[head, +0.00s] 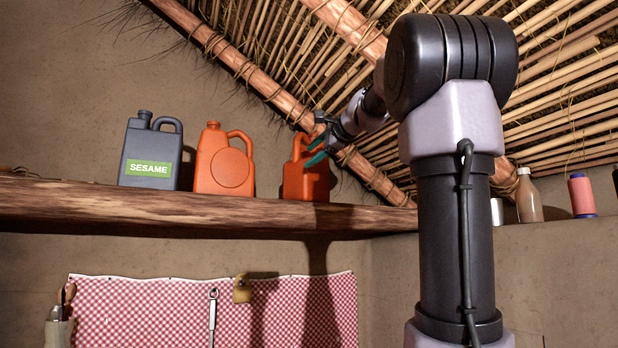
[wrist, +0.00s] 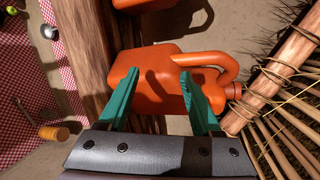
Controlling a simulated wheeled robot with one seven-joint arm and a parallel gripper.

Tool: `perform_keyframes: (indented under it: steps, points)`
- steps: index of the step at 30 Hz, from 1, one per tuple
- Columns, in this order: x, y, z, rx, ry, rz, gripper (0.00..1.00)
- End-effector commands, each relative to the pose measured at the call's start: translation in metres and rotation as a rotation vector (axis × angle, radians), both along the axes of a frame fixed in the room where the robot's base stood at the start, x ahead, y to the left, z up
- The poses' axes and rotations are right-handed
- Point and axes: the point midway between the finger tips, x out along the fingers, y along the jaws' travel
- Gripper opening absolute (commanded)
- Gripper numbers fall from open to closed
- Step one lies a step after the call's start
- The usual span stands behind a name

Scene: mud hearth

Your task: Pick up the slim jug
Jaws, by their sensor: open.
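A narrow orange jug (head: 300,180) with a loop handle stands upright at the right of the jugs on the wooden shelf; it looks like the slim jug. It also fills the middle of the wrist view (wrist: 150,85), turned on its side there, with handle and neck to the right. My gripper (head: 316,151) is at this jug, with its teal fingers apart. In the wrist view the fingers (wrist: 160,74) overlap the jug's lower body and its handle side. I cannot tell whether they touch it. My fingers hide part of the jug in both views.
A wider orange jug (head: 223,165) and a grey jug labelled SESAME (head: 147,160) stand to the left on the shelf (head: 150,210). The sloping reed roof and its pole (head: 270,85) are close above. A checked cloth (head: 140,310) hangs below.

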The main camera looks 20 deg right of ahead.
Motion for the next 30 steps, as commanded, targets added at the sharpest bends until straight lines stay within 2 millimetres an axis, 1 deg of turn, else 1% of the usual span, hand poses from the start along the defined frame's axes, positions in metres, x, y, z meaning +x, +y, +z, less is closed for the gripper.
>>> perform_keyframes:
  steps: [1, 3, 6, 8, 11, 16, 23, 30]
  points:
    - [0.011, -0.017, 0.027, 0.075, -0.040, -0.027, 0.66]
    - [0.019, -0.033, 0.058, 0.170, -0.086, -0.045, 0.66]
    - [0.024, -0.047, 0.085, 0.258, -0.128, -0.056, 0.66]
    - [0.028, -0.051, 0.094, 0.286, -0.142, -0.058, 0.66]
    - [0.040, -0.050, 0.099, 0.304, -0.149, -0.057, 0.66]
    - [0.067, -0.044, 0.098, 0.302, -0.149, -0.057, 0.66]
    - [0.085, -0.040, 0.098, 0.299, -0.150, -0.058, 0.66]
    - [0.120, -0.034, 0.099, 0.299, -0.150, -0.054, 0.66]
